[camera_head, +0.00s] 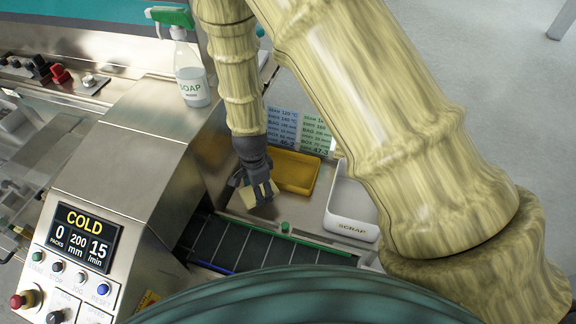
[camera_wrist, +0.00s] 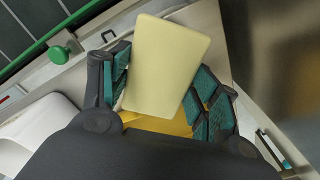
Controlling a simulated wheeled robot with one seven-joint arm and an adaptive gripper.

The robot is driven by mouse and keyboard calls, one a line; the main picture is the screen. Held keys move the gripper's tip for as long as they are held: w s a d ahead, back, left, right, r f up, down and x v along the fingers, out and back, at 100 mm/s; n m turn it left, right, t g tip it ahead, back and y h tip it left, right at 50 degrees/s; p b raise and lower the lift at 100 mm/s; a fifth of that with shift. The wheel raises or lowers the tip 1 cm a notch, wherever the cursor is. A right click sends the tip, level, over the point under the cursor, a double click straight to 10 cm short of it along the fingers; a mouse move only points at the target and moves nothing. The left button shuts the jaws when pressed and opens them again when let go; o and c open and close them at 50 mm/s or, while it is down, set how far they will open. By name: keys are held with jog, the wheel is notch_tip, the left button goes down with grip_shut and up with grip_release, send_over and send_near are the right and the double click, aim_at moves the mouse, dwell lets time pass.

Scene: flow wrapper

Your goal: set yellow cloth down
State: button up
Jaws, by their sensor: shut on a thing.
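My gripper (camera_head: 258,183) is shut on the yellow cloth (camera_head: 265,193), a pale yellow flat piece. In the wrist view the cloth (camera_wrist: 165,65) sits between the teal-padded fingers of my gripper (camera_wrist: 163,92) and sticks out past their tips. In the head view the cloth is partly hidden behind the fingers. It is over the metal deck beside the dark conveyor; I cannot tell whether it touches the deck. A yellow tray (camera_head: 293,187) lies just right of and behind my gripper, and a strip of it (camera_wrist: 160,122) shows below the cloth in the wrist view.
A white SCRAP bin (camera_head: 349,232) stands at the right. The dark slatted conveyor (camera_head: 232,243) with a green rail runs in front. A soap bottle (camera_head: 191,82) stands on the machine at the left. Two printed cards (camera_head: 298,128) stand behind the tray.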

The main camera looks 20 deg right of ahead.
jog(key=shift+s+a+f, duration=0.1)
jog(key=shift+s+f, duration=0.05)
jog(key=shift+s, duration=0.25)
jog(key=shift+f+m, duration=0.2)
jog(key=shift+m, duration=0.1)
jog(key=b, duration=0.4)
send_over(288, 173)
jog(key=shift+f, duration=0.8)
jog(key=shift+w+f+b, duration=0.1)
jog(key=shift+f+b, duration=1.35)
jog(key=shift+f, duration=0.3)
jog(key=shift+r, duration=0.1)
jog(key=o, duration=1.1)
jog(key=shift+f, duration=0.2)
jog(key=shift+o, duration=0.2)
